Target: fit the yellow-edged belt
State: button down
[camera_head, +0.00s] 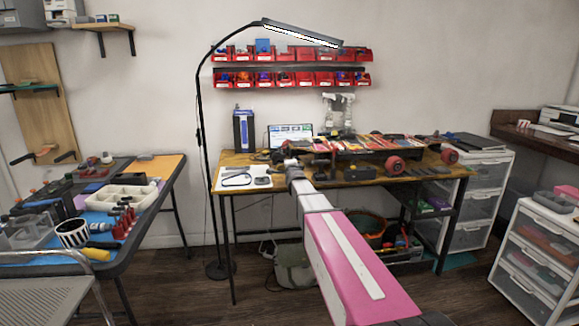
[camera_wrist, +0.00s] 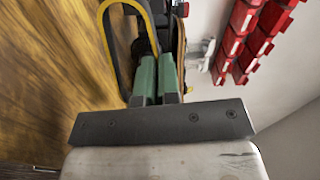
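The yellow-edged belt (camera_wrist: 101,40) is a dark loop with a yellow rim at the upper left of the wrist view. My gripper (camera_wrist: 157,60) has two green fingers close together. One side of the belt runs down to the fingertips and appears pinched between them; the rest of the loop hangs out to the left. In the head view my arm reaches over the front of the wooden workbench (camera_head: 340,178), and the belt is too small to make out there. The board (camera_head: 350,148) with red wheels (camera_head: 396,165) lies upside down on that bench.
A white sheet (camera_head: 225,184) with a dark loop (camera_head: 237,180) and small parts lies at the bench's left. A lamp (camera_head: 300,33) arches over the bench. Red bins (camera_head: 290,77) hang on the wall behind. A cluttered side table (camera_head: 150,215) stands at left.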

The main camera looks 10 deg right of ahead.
jog(key=shift+w, duration=2.2)
jog(key=shift+w, duration=0.1)
jog(key=shift+w, duration=1.25)
jog(key=shift+w, duration=0.1)
dwell(0.5)
jog(key=c, duration=1.3)
grip_release()
jog(key=shift+c, duration=0.9)
